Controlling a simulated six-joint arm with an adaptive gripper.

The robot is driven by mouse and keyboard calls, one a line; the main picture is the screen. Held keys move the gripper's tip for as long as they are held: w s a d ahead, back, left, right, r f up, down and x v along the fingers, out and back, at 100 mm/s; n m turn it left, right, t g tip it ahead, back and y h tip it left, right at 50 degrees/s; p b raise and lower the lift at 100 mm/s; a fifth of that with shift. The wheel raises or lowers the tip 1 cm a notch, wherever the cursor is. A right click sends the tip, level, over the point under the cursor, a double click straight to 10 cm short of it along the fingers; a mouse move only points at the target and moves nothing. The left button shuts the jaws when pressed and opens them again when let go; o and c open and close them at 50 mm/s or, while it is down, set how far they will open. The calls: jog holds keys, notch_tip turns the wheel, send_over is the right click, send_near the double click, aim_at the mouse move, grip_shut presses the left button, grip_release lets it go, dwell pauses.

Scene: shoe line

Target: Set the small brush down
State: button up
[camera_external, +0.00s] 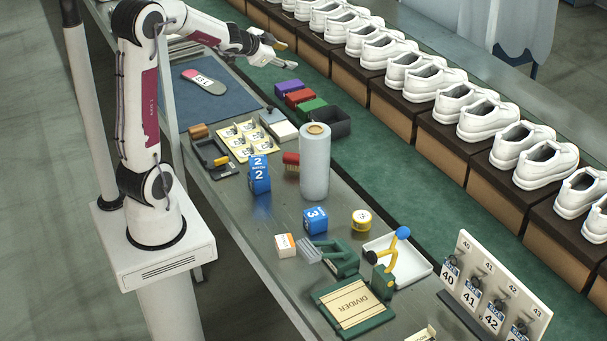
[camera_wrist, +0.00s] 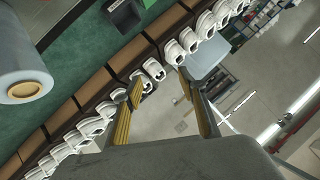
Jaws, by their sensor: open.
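My gripper (camera_external: 281,53) is raised at the top centre of the external view, near the shoe line and well above the bench. Its two fingers are spread with nothing between them, and the wrist view also shows the gripper (camera_wrist: 165,92) open and empty. The wrist view shows no brush.
Coloured boxes (camera_external: 299,97) stand at the bench's far edge. A blue mat (camera_external: 222,105) with an insole is mostly clear. White shoes (camera_external: 495,118) line the right.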

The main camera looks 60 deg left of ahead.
jog(key=s+d+f+n+g+h, duration=0.1)
jog(key=s+d+g+h, duration=0.1)
jog(key=s+d, duration=1)
jog(key=s+d+f+n+g+h, duration=0.1)
jog(key=s+d+n+g+h, duration=0.1)
jog(key=s+d, duration=1)
jog(key=s+g, duration=0.1)
jog(key=s, duration=0.5)
jog(key=shift+d+f, duration=0.35)
jog(key=shift+f, duration=0.05)
